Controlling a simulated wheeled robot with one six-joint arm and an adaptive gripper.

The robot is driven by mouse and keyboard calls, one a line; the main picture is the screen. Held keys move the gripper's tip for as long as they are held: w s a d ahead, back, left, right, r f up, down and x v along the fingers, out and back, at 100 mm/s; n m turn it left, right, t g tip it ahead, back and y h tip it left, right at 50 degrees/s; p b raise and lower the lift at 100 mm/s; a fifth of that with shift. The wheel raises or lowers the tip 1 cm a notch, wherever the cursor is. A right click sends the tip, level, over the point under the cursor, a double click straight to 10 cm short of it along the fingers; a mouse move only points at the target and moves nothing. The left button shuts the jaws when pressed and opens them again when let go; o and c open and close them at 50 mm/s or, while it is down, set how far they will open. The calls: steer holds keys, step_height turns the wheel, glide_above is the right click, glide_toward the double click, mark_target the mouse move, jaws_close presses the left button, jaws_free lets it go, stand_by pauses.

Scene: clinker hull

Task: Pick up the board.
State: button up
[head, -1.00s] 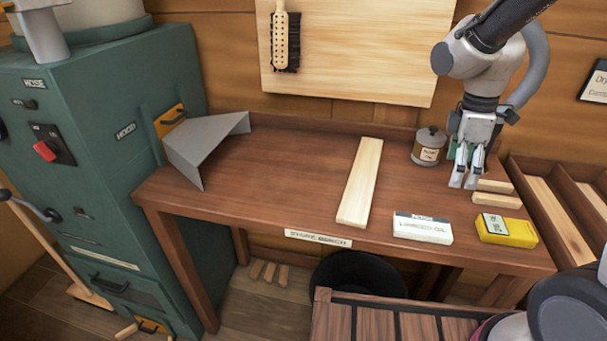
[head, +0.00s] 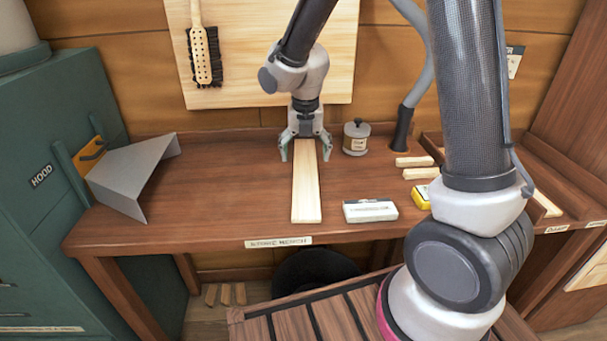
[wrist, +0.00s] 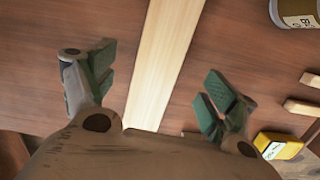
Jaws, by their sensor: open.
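The board (head: 306,190) is a long, pale wooden strip lying flat on the brown bench. Its near end points toward the bench's front edge. My gripper (head: 305,150) is over the board's far end, with its fingers spread to either side. In the wrist view, the board (wrist: 165,60) runs between the two green-padded fingertips of my gripper (wrist: 160,82), with a gap on each side. The gripper is open and empty. Its exact height above the bench is hard to tell.
A round tin (head: 356,138) stands right of the board. A white box (head: 370,210) and a yellow box (head: 420,197) lie near the front edge. A bent grey metal hood (head: 130,175) sits at the left. Small wood pieces (head: 414,161) lie at the right. Bench left of the board is clear.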

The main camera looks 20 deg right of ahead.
mark_target(305, 171)
steer(key=f, duration=0.5)
steer(key=shift+w+d+f, duration=0.15)
steer(key=shift+w+f, duration=0.2)
steer(key=shift+c, duration=0.4)
steer(key=c, duration=1.1)
